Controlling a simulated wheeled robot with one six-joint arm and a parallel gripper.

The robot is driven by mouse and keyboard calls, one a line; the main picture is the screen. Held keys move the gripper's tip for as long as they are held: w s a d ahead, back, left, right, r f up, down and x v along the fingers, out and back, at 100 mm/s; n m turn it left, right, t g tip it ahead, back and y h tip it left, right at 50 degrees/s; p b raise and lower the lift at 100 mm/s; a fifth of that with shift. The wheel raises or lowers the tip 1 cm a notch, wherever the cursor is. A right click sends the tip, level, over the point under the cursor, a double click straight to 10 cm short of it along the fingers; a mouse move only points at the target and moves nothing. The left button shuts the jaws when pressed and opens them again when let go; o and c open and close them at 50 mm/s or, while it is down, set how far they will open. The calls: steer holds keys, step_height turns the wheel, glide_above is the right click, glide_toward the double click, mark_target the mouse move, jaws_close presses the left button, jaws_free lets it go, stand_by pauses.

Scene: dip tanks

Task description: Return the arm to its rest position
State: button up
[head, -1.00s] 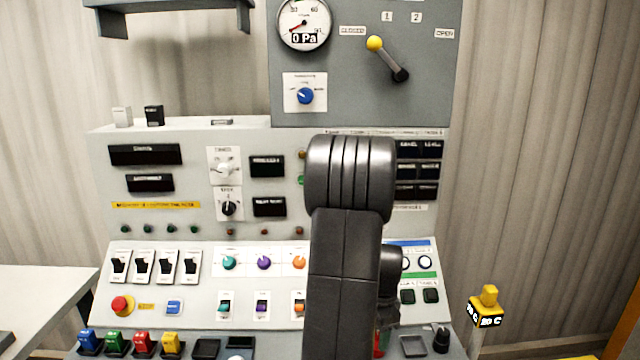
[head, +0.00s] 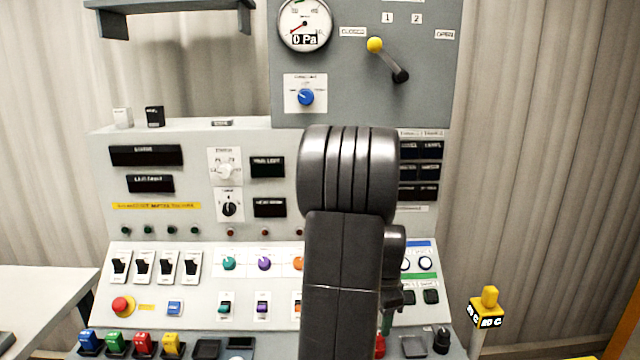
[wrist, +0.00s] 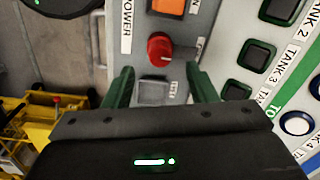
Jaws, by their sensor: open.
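My arm (head: 345,260) stands in front of the middle of the control panel (head: 205,240) in the head view and hides part of it. My gripper (wrist: 160,68) is open, with its two green fingers apart and nothing between them in the wrist view. In that view a red knob (wrist: 160,48) and a square grey button marked TEST (wrist: 153,93) lie beyond and between the fingers. In the head view the gripper is mostly hidden behind the arm; only a bit of green finger shows near the red knob (head: 380,346).
A yellow-knobbed lever (head: 388,60) and a gauge (head: 304,24) are on the upper panel. A shelf (head: 170,5) juts out at the upper left. A white table (head: 45,300) stands left. Coloured switches line the front edge.

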step_height(320, 180, up, 7)
step_height(320, 180, down, 14)
steer(key=shift+r, duration=0.25)
steer(key=shift+w+r+n, duration=0.1)
steer(key=shift+r+n, duration=0.1)
steer(key=shift+n, duration=1)
steer(key=n+p, duration=0.1)
steer(key=n, duration=0.5)
steer(key=shift+d+r+n, duration=0.1)
steer(key=shift+d+n, duration=0.05)
steer(key=shift+n, duration=0.15)
steer(key=n+p, duration=0.2)
steer(key=n, duration=0.4)
steer(key=shift+d, duration=0.1)
steer(key=shift+n+g+p, duration=0.3)
steer(key=shift+n+p, duration=0.1)
steer(key=shift+n, duration=1.2)
